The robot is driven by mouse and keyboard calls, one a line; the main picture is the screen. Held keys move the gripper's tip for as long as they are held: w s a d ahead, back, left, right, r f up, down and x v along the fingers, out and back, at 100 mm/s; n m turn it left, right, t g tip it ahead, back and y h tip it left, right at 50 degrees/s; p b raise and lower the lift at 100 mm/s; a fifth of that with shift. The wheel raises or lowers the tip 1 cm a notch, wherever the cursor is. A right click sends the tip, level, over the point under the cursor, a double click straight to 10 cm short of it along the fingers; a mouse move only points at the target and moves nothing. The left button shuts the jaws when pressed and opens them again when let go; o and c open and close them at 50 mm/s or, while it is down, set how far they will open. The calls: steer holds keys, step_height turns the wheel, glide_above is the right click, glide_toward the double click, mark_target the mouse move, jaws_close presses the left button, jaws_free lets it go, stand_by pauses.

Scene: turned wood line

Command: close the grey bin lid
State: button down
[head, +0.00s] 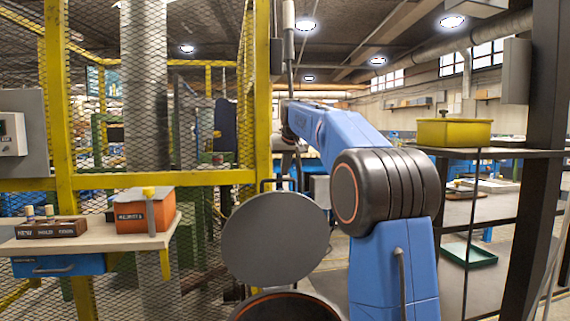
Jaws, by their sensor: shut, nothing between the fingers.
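The grey bin lid (275,238) is a round disc that stands raised, nearly upright, with its broad face toward me. A dark handle shows at its top edge. The lid is open. My blue arm rises right of the lid and reaches away over it. My gripper (287,146) is at the arm's far end, above and behind the lid, small and partly hidden. It is shut and empty, apart from the lid.
A yellow-framed mesh fence (160,181) stands behind and left. A shelf (95,241) at left holds an orange box (145,213) and a small dark tray (50,229). At right, a rack bears a yellow bin (454,133) and a green tray (467,255).

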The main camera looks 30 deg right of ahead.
steer(key=shift+s+a+f, duration=0.2)
steer(key=shift+s+f, duration=0.05)
steer(key=shift+s, duration=0.4)
steer(key=shift+s+a+f, duration=0.15)
steer(key=shift+s+f, duration=0.05)
steer(key=shift+s, duration=0.4)
